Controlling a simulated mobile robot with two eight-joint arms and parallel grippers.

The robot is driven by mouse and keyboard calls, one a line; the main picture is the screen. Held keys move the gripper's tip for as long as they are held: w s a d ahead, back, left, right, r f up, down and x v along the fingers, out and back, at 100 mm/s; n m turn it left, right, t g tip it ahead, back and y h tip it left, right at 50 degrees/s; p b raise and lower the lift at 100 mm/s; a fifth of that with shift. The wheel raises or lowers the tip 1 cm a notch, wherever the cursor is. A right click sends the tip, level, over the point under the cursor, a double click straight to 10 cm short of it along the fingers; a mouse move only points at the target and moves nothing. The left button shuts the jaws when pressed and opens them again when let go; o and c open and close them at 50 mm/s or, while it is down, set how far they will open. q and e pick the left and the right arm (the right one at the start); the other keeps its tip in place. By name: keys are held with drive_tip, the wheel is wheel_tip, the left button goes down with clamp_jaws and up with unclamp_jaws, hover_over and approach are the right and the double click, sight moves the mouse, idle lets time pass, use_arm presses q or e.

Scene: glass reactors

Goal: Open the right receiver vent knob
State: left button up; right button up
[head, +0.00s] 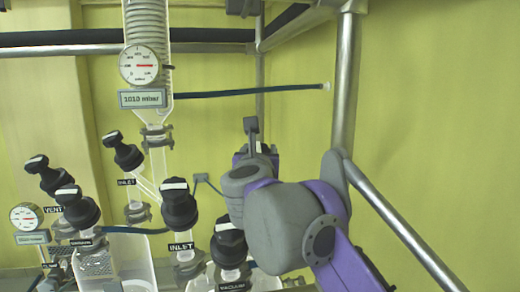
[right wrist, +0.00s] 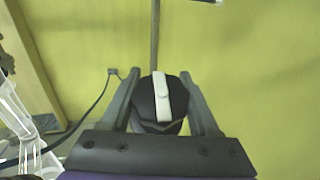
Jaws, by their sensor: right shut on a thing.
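A black knob (right wrist: 158,103) with a white stripe on its top sits between the fingers of my right gripper (right wrist: 158,100) in the right wrist view. The gripper is shut on it. The stripe runs nearly upright in that view, tilted slightly. In the head view my right gripper (head: 251,130) is at the middle, partly behind my own purple and grey wrist. The held knob and any label on it are hidden there, so I cannot read which one it is. My left gripper is not in view.
Several other black knobs stand left, labelled VENT (head: 54,178), INLET (head: 180,205) and VACUUM (head: 231,245). A round gauge (head: 140,65) with a 1010 mbar display hangs above. A metal frame post (head: 346,85) stands right. The yellow wall behind is bare.

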drive_tip(key=n+y+p, duration=0.1)
drive_tip(key=n+y, duration=0.1)
drive_tip(key=n+y+p, duration=0.1)
drive_tip(key=n+y, duration=0.1)
drive_tip(key=shift+a+r+p, duration=0.3)
drive_tip(key=shift+r+p, duration=0.05)
drive_tip(key=shift+f+n+y, duration=0.3)
drive_tip(key=shift+n+y, duration=0.1)
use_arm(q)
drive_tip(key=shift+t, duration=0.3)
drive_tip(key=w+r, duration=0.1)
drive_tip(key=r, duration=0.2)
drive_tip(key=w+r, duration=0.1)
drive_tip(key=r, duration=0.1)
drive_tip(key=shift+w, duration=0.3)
use_arm(e)
drive_tip(key=shift+a, duration=0.1)
drive_tip(key=o, duration=1.4)
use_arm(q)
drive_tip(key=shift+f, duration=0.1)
use_arm(e)
drive_tip(key=shift+s+f, duration=0.1)
drive_tip(key=shift+s, duration=0.05)
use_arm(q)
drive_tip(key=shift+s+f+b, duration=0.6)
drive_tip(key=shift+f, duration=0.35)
use_arm(e)
drive_tip(key=shift+v, duration=5.3)
drive_tip(key=shift+r, duration=0.25)
